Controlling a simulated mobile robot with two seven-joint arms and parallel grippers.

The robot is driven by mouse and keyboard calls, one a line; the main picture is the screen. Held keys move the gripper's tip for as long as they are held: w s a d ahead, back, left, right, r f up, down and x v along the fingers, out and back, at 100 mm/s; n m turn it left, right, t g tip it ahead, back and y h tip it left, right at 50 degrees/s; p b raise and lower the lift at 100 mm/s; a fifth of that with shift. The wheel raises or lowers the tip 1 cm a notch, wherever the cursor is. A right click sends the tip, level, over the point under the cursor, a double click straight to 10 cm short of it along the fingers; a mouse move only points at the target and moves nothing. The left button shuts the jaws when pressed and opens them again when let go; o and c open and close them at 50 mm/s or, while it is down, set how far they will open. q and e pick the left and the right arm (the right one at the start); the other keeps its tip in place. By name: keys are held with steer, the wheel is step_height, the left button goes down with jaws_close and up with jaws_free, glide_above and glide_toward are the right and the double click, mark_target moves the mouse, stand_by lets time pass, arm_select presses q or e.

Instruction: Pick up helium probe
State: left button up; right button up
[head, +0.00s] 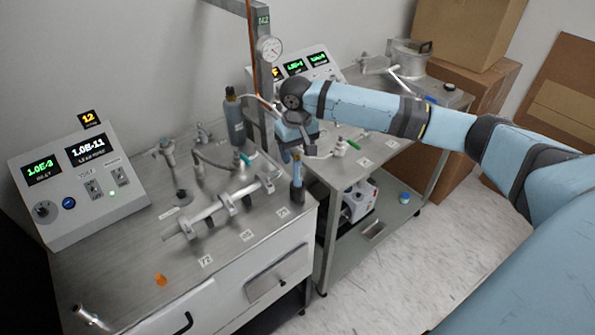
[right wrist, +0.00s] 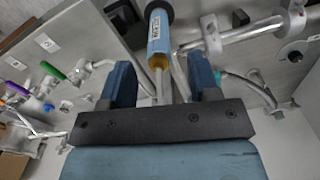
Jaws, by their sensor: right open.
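The helium probe (head: 297,176) stands at the right front edge of the near steel bench, with a light blue body and a dark lower end. In the right wrist view the probe (right wrist: 160,38) shows a blue labelled body, a dark collar and an amber tip. My right gripper (head: 297,145) is just above the probe in the head view. In the right wrist view the gripper (right wrist: 161,82) is open, and the probe's tip end lies between its two dark blue fingers, with gaps on both sides. My left gripper is not in view.
A metal manifold pipe (head: 225,208) lies left of the probe. A control box (head: 78,180) with displays stands at the left. A dark bottle (head: 233,120) and an upright post (head: 262,85) stand behind. A second steel cart (head: 385,148) is to the right.

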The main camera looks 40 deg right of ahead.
glide_above(298, 185)
steer(key=shift+w+d+f+p, duration=0.1)
steer(key=shift+w+f+p, duration=0.05)
steer(key=shift+f, duration=0.75)
steer(key=shift+w+d+f+p, duration=0.1)
steer(key=shift+w+f+p, duration=0.05)
steer(key=shift+f, duration=0.75)
steer(key=shift+w+d+f+p, duration=0.1)
steer(key=shift+w+f+p, duration=0.05)
steer(key=shift+f, duration=0.75)
steer(key=c, duration=1)
steer(key=shift+c, duration=0.2)
steer(key=shift+r, duration=0.1)
step_height(298, 185, up, 20)
steer(key=b, duration=0.1)
